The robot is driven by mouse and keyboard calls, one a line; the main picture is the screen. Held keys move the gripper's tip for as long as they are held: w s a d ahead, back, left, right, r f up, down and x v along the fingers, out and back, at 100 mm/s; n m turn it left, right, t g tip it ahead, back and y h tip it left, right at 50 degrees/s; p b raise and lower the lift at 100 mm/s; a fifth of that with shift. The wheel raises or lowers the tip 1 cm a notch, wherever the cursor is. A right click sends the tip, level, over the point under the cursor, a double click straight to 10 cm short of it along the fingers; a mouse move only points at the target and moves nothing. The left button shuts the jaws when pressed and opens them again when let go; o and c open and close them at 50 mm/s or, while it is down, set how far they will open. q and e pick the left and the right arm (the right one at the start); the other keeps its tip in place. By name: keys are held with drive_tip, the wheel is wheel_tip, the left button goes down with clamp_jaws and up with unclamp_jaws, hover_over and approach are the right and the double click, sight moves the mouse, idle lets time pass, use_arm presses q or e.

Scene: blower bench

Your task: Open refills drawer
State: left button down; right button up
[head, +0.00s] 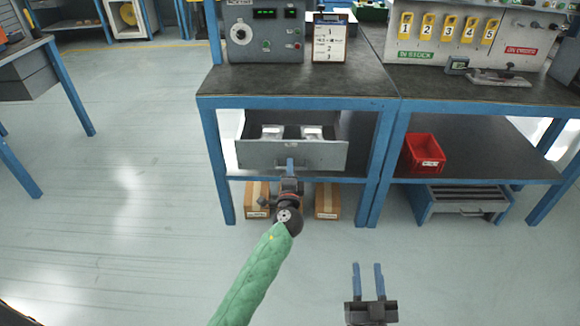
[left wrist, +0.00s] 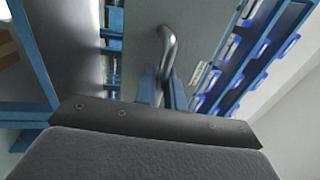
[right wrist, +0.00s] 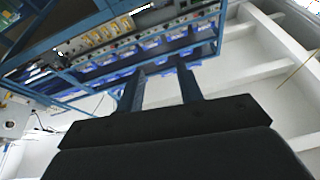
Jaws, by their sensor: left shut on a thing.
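The refills drawer (head: 325,155) under the left bench is pulled out, its grey front facing me. Two pale packs (head: 272,131) show inside it. My left gripper (head: 290,165) is at the middle of the drawer front, shut on the drawer's handle. In the left wrist view the curved metal handle (left wrist: 168,50) runs down between the blue fingers (left wrist: 162,88). My right gripper (head: 368,278) is open and empty over the floor at the lower right, apart from the benches. Its two fingers also show apart in the right wrist view (right wrist: 160,90).
Cardboard boxes (head: 327,200) stand on the floor below the drawer. A control box (head: 264,32) stands on the left benchtop. The floor in front is clear.

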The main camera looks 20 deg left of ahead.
drive_tip(key=shift+r, duration=0.1)
use_arm(q)
drive_tip(key=c, duration=1.6)
unclamp_jaws()
drive_tip(key=shift+c, duration=0.2)
drive_tip(key=shift+s+f, duration=0.1)
use_arm(e)
drive_tip(key=shift+y, duration=0.3)
